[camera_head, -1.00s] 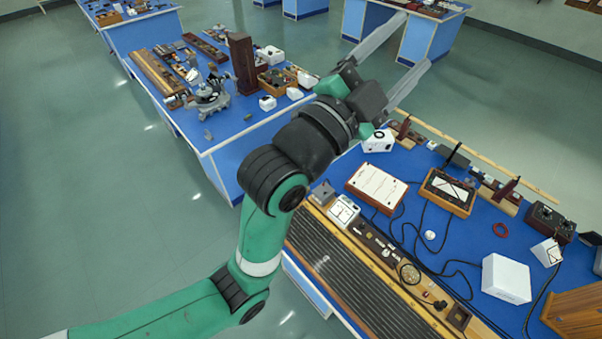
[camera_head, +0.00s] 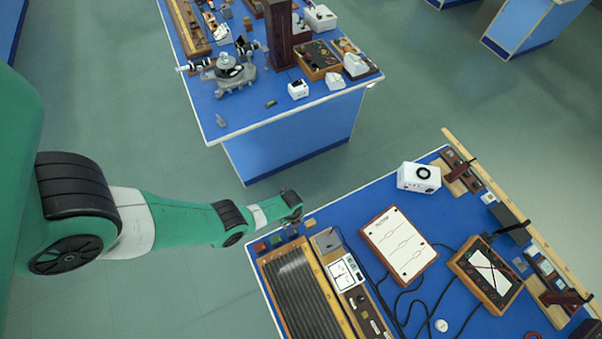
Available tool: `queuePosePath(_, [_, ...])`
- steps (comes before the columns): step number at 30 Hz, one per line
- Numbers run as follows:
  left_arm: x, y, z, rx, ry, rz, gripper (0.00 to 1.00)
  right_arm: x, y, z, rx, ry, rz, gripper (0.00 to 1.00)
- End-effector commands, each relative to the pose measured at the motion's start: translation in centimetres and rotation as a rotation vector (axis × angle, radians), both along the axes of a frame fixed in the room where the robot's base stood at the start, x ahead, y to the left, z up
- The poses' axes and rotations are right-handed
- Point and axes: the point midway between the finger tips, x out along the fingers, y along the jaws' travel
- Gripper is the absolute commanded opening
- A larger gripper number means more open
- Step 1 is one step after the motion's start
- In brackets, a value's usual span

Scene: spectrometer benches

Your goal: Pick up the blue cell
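Small coloured blocks stand in a row at the near bench's back left corner. A reddish block (camera_head: 260,247), a green block (camera_head: 276,240) and a tan block (camera_head: 309,223) show there. I cannot make out a blue cell with certainty; one may be hidden by my wrist or lost against the blue top. My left arm reaches in from the left, and its dark wrist end (camera_head: 292,203) is over or just behind this row. Its fingers do not show clearly, so I cannot tell open from shut. My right gripper is not in view.
On the near blue bench (camera_head: 375,205) are a ribbed black panel (camera_head: 303,297), a white meter (camera_head: 346,272), a white-topped board (camera_head: 399,243), a wooden-framed box (camera_head: 486,274) and a white device (camera_head: 418,177). Black cables run between them. A second bench (camera_head: 290,125) stands behind, across open floor.

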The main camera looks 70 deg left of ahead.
Motion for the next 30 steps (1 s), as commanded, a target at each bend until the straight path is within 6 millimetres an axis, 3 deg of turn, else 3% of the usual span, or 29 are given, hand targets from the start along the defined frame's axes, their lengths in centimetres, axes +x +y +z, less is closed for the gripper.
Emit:
queuePosePath(1, [-0.7,0.2,-0.2,-0.003,0.009,0.015,0.7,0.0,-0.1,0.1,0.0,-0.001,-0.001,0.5])
queuePosePath(5, [-0.5,0.4,-0.4,-0.002,0.004,0.02,0.7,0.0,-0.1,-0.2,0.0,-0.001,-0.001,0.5])
queuePosePath(15, [-0.4,0.4,-6.0,-0.001,0.002,0.019,0.7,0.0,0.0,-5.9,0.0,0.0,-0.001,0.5])
queuePosePath(24, [-0.4,0.3,-6.9,0.0,0.002,0.019,0.7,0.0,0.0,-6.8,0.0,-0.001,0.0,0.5])
queuePosePath(30, [-0.5,0.1,-10.2,-0.001,0.002,0.018,0.7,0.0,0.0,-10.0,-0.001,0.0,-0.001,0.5])
